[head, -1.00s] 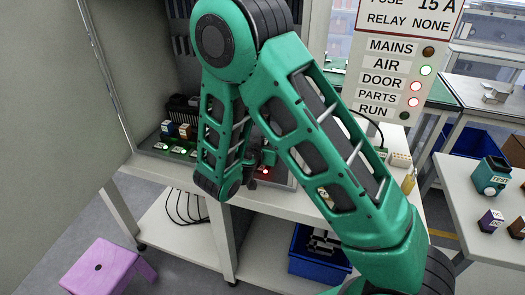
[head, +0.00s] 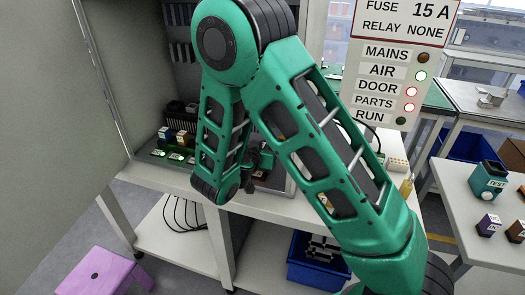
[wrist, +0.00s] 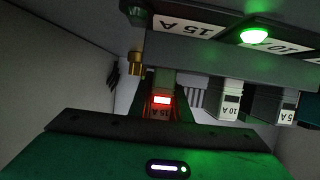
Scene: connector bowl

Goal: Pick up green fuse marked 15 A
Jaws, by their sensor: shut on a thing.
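The fuse marked 15 A (wrist: 164,113) is in the middle of the wrist view, its upside-down label tinted red by a lit red lamp or window beside it. Its green colour is hard to make out in this light. My gripper (wrist: 160,100) is shut on it, with dark fingers on both sides. In the head view my gripper (head: 262,158) is small and mostly behind my green arm, at the front of the cabinet bench. The fuse cannot be made out there. Whether it still touches its socket, I cannot tell.
Fuses marked 10 A (wrist: 230,101) and 5 A (wrist: 285,108) stand beside it in the wrist view. A lit green lamp (wrist: 254,36) sits by the labelled strip. The head view shows a sign (head: 405,20) reading 15 A, a blue bin (head: 318,262) and a purple stool (head: 100,272).

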